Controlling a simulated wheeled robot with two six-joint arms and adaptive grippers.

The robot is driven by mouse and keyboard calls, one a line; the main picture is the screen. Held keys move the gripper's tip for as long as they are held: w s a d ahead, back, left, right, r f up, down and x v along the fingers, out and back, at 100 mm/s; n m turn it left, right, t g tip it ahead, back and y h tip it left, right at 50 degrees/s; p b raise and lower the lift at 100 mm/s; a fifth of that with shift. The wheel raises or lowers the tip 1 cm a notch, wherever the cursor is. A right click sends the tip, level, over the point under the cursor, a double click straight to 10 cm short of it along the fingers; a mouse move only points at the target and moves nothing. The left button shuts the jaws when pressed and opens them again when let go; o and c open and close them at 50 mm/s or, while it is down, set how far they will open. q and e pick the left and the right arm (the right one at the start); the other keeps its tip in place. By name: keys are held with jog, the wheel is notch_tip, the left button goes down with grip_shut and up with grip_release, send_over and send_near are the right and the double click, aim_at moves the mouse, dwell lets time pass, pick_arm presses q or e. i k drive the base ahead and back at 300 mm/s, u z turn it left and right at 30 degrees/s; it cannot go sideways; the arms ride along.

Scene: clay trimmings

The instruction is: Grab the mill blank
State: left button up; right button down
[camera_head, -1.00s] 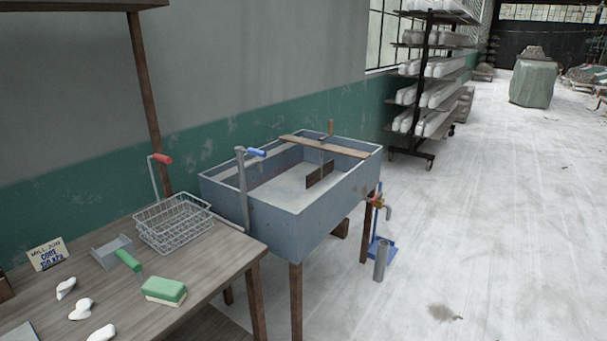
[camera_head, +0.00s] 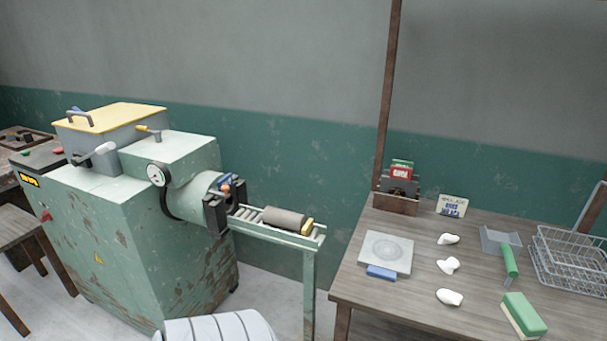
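A grey-brown clay cylinder (camera_head: 285,217), which looks like the mill blank, lies on its side on the roller stand (camera_head: 270,234). The stand reaches out to the right from the mouth of the green mill (camera_head: 180,192). A yellow piece (camera_head: 307,227) sits at the stand's outer end, just right of the cylinder. The dark outlet frame (camera_head: 217,214) is to the cylinder's left, with a gap of bare rollers between them.
A wooden table (camera_head: 400,292) stands right of the mill. It holds a square plate (camera_head: 386,252), several white lumps (camera_head: 449,266), a green-and-white sponge (camera_head: 524,314) and a wire basket (camera_head: 570,262). A narrow floor gap separates stand and table.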

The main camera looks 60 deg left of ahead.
aim_at(286, 219)
jog(key=u, duration=2.35)
jog(key=k, duration=0.35)
jog(key=z, duration=1.4)
jog(key=i, duration=0.8)
jog(key=u, duration=0.5)
